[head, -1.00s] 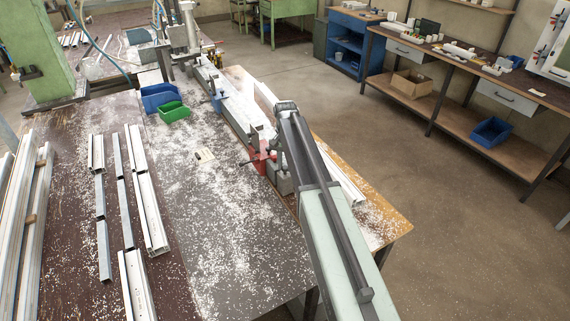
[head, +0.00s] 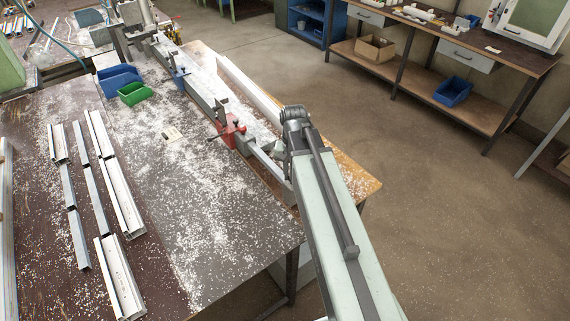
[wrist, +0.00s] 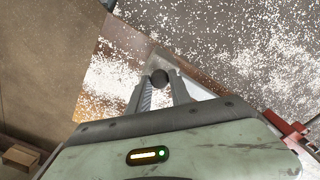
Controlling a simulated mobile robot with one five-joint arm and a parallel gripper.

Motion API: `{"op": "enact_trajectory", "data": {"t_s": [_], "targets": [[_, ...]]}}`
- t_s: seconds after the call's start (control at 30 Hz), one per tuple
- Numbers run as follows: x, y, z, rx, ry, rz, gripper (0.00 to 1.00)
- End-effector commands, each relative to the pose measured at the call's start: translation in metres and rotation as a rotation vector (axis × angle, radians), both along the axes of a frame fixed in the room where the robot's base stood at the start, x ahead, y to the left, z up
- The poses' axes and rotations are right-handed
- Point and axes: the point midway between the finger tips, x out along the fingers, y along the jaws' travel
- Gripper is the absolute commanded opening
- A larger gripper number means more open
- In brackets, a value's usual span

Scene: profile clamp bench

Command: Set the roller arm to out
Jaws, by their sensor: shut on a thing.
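In the wrist view my gripper (wrist: 160,90) is shut on a dark round knob (wrist: 159,76), which sits between the fingertips. I take the knob to be part of the roller arm; the rest of that arm cannot be clearly told apart from the grey metal around it. In the head view my gripper (head: 280,149) is at the near right end of the long clamp rail (head: 200,88), to the right of the red clamp (head: 229,128). My own arm partly hides this spot, and the knob cannot be seen there.
The bench top (head: 190,220) is strewn with white chips. Metal profiles (head: 115,190) lie at left, with a blue bin (head: 119,80) and green bin (head: 134,94) behind. A shelved side bench (head: 440,50) stands at back right. The floor (head: 450,220) at right is clear.

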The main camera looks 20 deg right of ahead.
Motion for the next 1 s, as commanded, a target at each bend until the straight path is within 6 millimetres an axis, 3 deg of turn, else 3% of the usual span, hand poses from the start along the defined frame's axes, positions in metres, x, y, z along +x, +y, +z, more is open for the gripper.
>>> {"op": "enact_trajectory", "data": {"t_s": [0.13,0.53,0.57,0.63,1.0], "targets": [[-0.0119,-0.0023,-0.0002,0.003,0.004,0.0,0.0],[-0.0133,-0.0034,-0.0001,0.004,0.004,-0.001,0.0],[-0.0133,-0.0034,-0.0001,0.004,0.004,-0.001,0.3],[-0.0131,-0.0036,-0.0001,0.004,0.004,-0.001,0.47],[-0.0124,-0.0047,0.0036,0.003,0.001,-0.002,0.47]]}}
